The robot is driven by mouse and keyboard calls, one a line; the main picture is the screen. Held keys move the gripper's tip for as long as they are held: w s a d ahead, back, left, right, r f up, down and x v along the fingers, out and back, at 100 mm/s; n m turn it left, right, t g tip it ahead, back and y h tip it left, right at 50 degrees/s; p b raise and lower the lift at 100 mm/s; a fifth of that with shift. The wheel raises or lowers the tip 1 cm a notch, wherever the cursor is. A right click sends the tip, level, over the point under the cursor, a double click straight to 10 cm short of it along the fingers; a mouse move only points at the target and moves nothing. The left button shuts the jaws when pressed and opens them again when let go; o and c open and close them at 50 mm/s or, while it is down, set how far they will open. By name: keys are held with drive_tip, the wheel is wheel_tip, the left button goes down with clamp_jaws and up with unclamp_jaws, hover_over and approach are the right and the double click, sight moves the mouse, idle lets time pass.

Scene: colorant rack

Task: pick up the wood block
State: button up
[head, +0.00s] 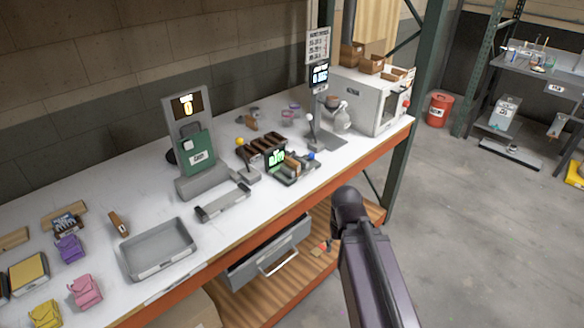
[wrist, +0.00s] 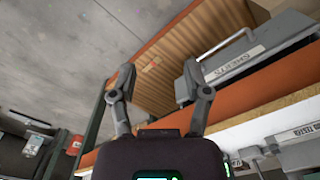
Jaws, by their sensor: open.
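A small brown wooden block (head: 118,223) with a pale label lies on the white bench top, left of the grey tray. Flat tan wood pieces (head: 65,213) lie farther left, and a small tan piece (head: 316,253) lies on the lower wooden shelf. I cannot tell for sure which of these is the wood block. In the wrist view my gripper (wrist: 158,70) is open with nothing between its fingers, pointing toward the lower shelf and drawer. In the head view my dark arm is in front of the bench, and the fingers cannot be made out.
The bench (head: 95,255) holds a grey tray (head: 160,250), purple, pink and yellow bags, a green-fronted stand (head: 197,155) and a white box machine (head: 370,100). A grey drawer (head: 268,252) sticks out below the bench's front edge. Open concrete floor lies to the right.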

drive_tip(key=w+a+m+t+y+b, duration=0.1)
drive_tip(key=w+a+m+t+y, duration=0.15)
drive_tip(key=w+m, duration=0.45)
drive_tip(key=m+t+y+b, duration=0.4)
drive_tip(key=m+t+y, duration=0.3)
drive_tip(key=m, duration=1.4)
approach(297, 163)
drive_tip(key=shift+s+a+t+h, duration=0.15)
drive_tip(key=shift+s+t+h, duration=0.2)
drive_tip(key=shift+s+t, duration=0.15)
drive_tip(key=shift+w+a, duration=0.1)
drive_tip(key=b+x, duration=0.3)
drive_tip(key=x, duration=0.4)
drive_tip(key=shift+w+f, duration=0.1)
drive_tip(key=shift+f, duration=0.1)
drive_tip(key=shift+w+a+f, duration=0.1)
drive_tip(key=shift+w+a, duration=0.25)
drive_tip(key=shift+a, duration=0.05)
